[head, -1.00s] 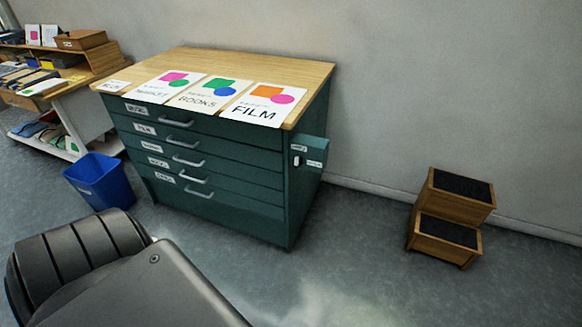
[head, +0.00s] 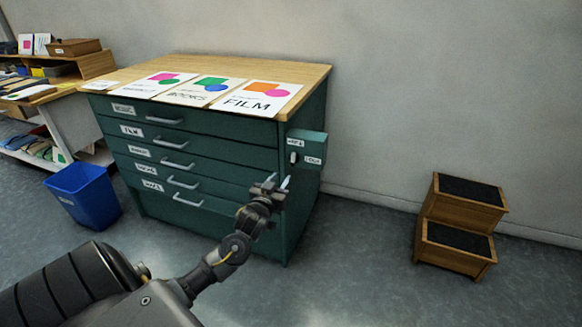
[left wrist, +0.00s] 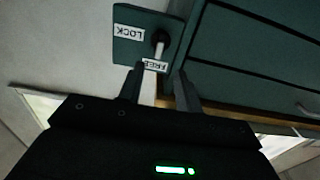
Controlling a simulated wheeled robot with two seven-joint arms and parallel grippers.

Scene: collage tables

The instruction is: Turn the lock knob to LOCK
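The green lock box (head: 307,148) is fixed on the right side of the green drawer cabinet (head: 180,160). It carries a FREE label at the upper left and a LOCK label at the lower right. The small lock knob (head: 293,157) is on its front; in the left wrist view the knob (left wrist: 160,38) is dark with a pale bar pointing toward the FREE label (left wrist: 155,66). The LOCK label (left wrist: 129,32) is off to one side. My left gripper (head: 278,183) is just below the box, fingers apart and empty, pointing toward the knob without visible contact. My right gripper is not visible.
Posters (head: 258,98) lie on the cabinet's wooden top (head: 220,65). Drawer handles stick out of the front. A blue bin (head: 84,194) stands on the floor at left, and a wooden step stool (head: 460,222) at right. Floor between cabinet and stool is clear.

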